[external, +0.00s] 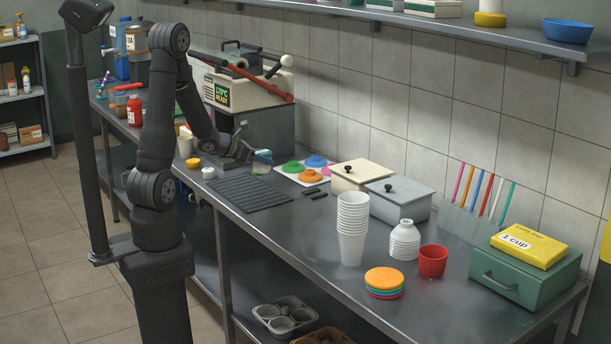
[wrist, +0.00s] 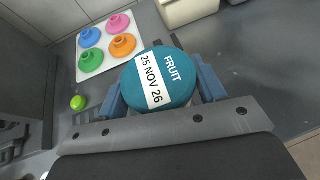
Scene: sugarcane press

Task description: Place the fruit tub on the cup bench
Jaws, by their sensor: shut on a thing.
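In the external view my gripper (external: 250,157) holds the tub (external: 262,154) over the far part of the steel bench, near the press. A stack of white cups (external: 352,225) stands on the bench (external: 315,235) nearer the camera. I cannot tell how high the tub is held.
A white board with coloured knobbed discs (external: 308,170) lies beside my gripper. Two lidded bins (external: 398,200) stand along the wall. A dark ribbed mat (external: 250,193) lies in front. A white bottle (external: 404,241), red cup (external: 433,261) and coloured lids (external: 384,281) stand near the cups.

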